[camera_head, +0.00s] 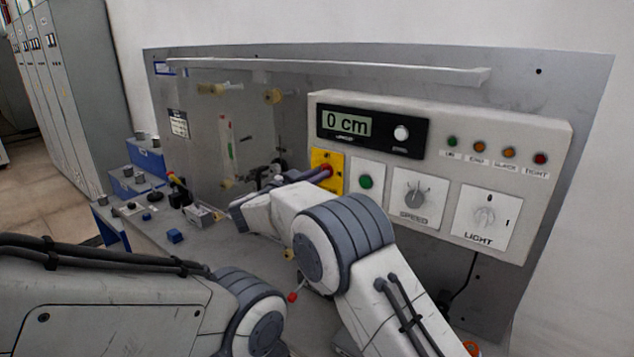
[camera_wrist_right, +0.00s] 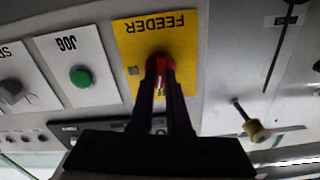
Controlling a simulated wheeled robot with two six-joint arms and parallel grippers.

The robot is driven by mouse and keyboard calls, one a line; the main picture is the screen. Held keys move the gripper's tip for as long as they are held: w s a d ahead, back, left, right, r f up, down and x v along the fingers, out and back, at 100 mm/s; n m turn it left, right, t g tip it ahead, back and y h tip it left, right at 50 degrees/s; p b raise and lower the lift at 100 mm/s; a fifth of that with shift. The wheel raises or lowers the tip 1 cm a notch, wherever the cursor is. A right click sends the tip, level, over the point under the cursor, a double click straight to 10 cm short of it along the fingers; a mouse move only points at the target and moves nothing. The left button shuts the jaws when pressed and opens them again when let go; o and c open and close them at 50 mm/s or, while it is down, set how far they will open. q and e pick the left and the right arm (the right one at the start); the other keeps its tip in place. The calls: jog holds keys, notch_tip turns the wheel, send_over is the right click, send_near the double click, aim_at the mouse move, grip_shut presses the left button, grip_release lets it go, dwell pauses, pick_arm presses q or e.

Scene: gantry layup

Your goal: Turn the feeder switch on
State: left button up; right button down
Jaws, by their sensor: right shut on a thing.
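The feeder switch is a red knob (camera_head: 327,170) on a yellow plate (camera_head: 336,186), at the left end of the pale control box. In the right wrist view the picture is upside down, and the red knob (camera_wrist_right: 158,66) sits on the yellow plate marked FEEDER (camera_wrist_right: 129,38). My right gripper (camera_wrist_right: 160,79) is shut on the red knob, one dark finger on each side. In the head view the right gripper (camera_head: 316,175) reaches the knob from the left, and it partly hides the plate. The knob's exact setting cannot be told. My left gripper is out of view.
Right of the feeder plate are a green JOG button (camera_head: 366,182), the SPEED dial (camera_head: 417,198) and the LIGHT switch (camera_head: 485,216). The display (camera_head: 347,124) reads 0 cm.

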jog(key=shift+s+f+m+b, duration=0.1)
jog(key=shift+f+m+b, duration=0.05)
jog(key=shift+m+b, duration=2.25)
jog(key=shift+f+m+b, duration=0.15)
jog(key=shift+m+b, duration=1.85)
jog(key=shift+m, duration=0.65)
jog(key=shift+s+f+m+b, duration=0.1)
jog(key=shift+f+m+b, duration=0.05)
jog(key=shift+m+b, duration=2.25)
jog(key=shift+m, duration=0.35)
jog(key=c, duration=0.9)
grip_release()
jog(key=shift+r, duration=0.1)
